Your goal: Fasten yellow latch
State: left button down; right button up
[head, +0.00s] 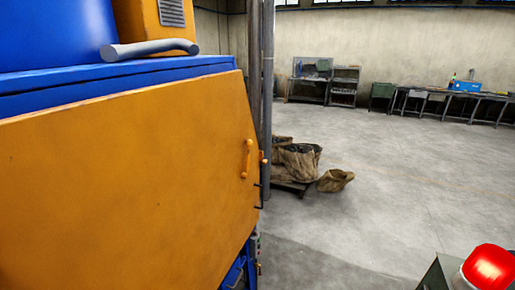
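The drum blaster stands at the left of the head view, with a large yellow-orange door panel (120,180) facing me. A small yellow latch (246,158) sits upright near the panel's right edge. A small orange piece (263,157) shows just beyond that edge, level with the latch. Whether the latch is engaged cannot be made out. Neither of my grippers is in view.
A blue body (60,85) with a grey curved handle (150,49) tops the machine. Grey vertical pipes (267,80) rise beside the door. Brown sacks (298,160) stand behind. A red dome light (488,267) is at lower right. The concrete floor (410,200) is open.

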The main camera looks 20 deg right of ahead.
aim_at(245, 175)
jog(key=i+l+z, duration=0.5)
jog(key=z, duration=0.2)
jog(key=i, duration=0.1)
